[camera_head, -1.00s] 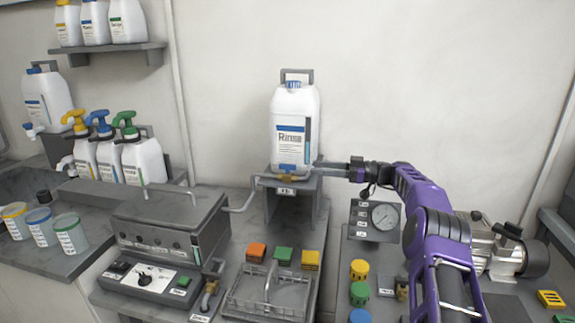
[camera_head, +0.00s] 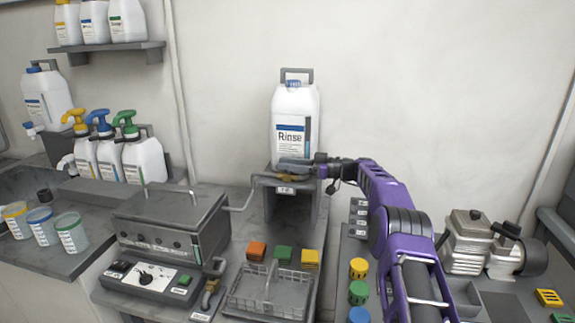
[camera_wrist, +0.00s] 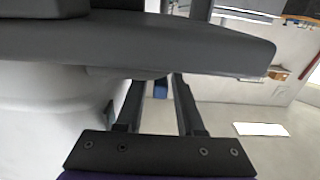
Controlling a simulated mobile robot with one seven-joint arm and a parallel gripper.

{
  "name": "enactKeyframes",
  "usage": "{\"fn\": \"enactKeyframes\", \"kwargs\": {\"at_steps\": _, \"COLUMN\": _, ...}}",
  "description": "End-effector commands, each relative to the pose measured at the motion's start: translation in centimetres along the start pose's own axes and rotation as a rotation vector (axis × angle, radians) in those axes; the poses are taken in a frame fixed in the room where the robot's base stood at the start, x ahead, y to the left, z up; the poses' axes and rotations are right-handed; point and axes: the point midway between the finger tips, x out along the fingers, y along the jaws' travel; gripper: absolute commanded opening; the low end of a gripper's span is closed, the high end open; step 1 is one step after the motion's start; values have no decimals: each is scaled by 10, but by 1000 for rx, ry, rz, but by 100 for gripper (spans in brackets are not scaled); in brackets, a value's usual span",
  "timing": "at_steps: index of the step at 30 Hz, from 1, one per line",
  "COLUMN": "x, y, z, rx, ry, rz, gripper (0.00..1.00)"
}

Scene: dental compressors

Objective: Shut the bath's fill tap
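The bath (camera_head: 168,226) is a grey box on the bench at left centre. A thin pipe (camera_head: 240,207) runs from it up to the grey stand (camera_head: 318,200) bearing the white Rinse jug (camera_head: 292,108). A tap with a yellow-brass lever (camera_head: 287,178) sits at the stand's top front edge, under the jug; it looks like the fill tap. My gripper (camera_head: 293,163) is just above this lever, in front of the jug's base. In the wrist view its two fingers (camera_wrist: 163,82) are apart, with no object clearly gripped. Contact with the lever cannot be told.
A wire basket (camera_head: 272,300) and coloured blocks (camera_head: 283,255) lie in front of the stand. Pump bottles (camera_head: 140,157) stand at left. A compressor (camera_head: 480,245) is at right. The wall behind the jug is bare.

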Motion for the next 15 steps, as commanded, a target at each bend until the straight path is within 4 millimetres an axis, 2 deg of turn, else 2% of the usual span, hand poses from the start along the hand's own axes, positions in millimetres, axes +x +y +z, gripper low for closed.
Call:
{"fn": "enactKeyframes", "kwargs": {"at_steps": 1, "x": 0, "y": 0, "z": 0, "rx": 0, "ry": 0, "rz": 0, "gripper": 26}}
{"fn": "enactKeyframes", "kwargs": {"at_steps": 5, "x": 0, "y": 0, "z": 0, "rx": 0, "ry": 0, "rz": 0, "gripper": 2}}
{"fn": "enactKeyframes", "kwargs": {"at_steps": 6, "x": 0, "y": 0, "z": 0, "rx": 0, "ry": 0, "rz": -1, "gripper": 0}}
{"fn": "enactKeyframes", "kwargs": {"at_steps": 15, "x": 0, "y": 0, "z": 0, "rx": 0, "ry": 0, "rz": 0, "gripper": 0}}
